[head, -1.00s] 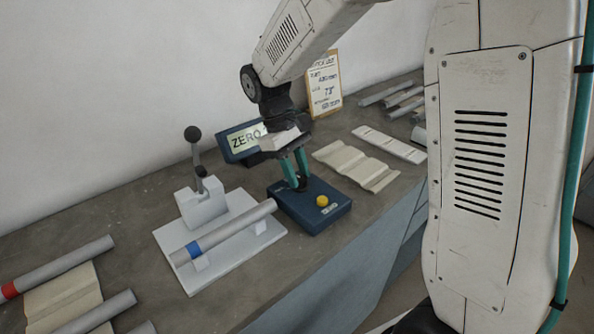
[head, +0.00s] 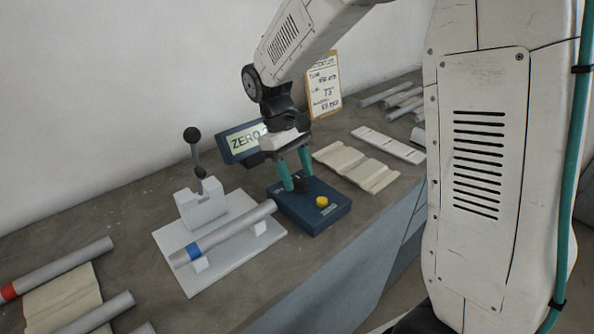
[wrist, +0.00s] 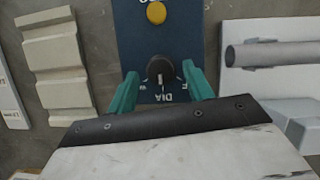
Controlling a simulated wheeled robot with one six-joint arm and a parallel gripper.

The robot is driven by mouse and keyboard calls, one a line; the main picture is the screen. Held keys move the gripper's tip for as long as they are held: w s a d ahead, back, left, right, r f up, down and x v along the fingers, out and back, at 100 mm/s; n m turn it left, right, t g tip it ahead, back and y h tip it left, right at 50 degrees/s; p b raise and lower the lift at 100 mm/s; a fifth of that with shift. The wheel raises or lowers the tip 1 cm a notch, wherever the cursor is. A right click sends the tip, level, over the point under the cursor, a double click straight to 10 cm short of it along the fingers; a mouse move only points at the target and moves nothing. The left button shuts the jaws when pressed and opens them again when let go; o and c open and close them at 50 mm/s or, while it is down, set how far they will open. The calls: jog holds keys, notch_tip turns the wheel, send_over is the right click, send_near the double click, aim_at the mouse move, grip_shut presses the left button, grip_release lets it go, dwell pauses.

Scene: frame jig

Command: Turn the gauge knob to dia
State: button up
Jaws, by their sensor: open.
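The gauge box is dark blue with a yellow button (head: 322,201) and a black round knob (wrist: 160,71) on its top face. The wrist view shows a pale mark on the knob on the side toward the "DIA" lettering; its exact heading is hard to tell. Other lettering beside the knob is partly hidden by the fingers. My gripper (wrist: 161,88) has its teal fingers spread, one on each side of the knob, with visible gaps. In the head view my gripper (head: 297,182) is over the box's far left part. The display (head: 244,142) reads "ZERO", partly hidden by my gripper.
A white fixture plate (head: 208,277) with a lever and a blue-banded tube (head: 228,232) stands left of the box. A cream corrugated holder (head: 356,168), a white strip (head: 389,145) and a written sign (head: 323,85) are beyond. More tubes lie front left.

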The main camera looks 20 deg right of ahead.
jog(key=v, duration=0.8)
jog(key=shift+f, duration=0.1)
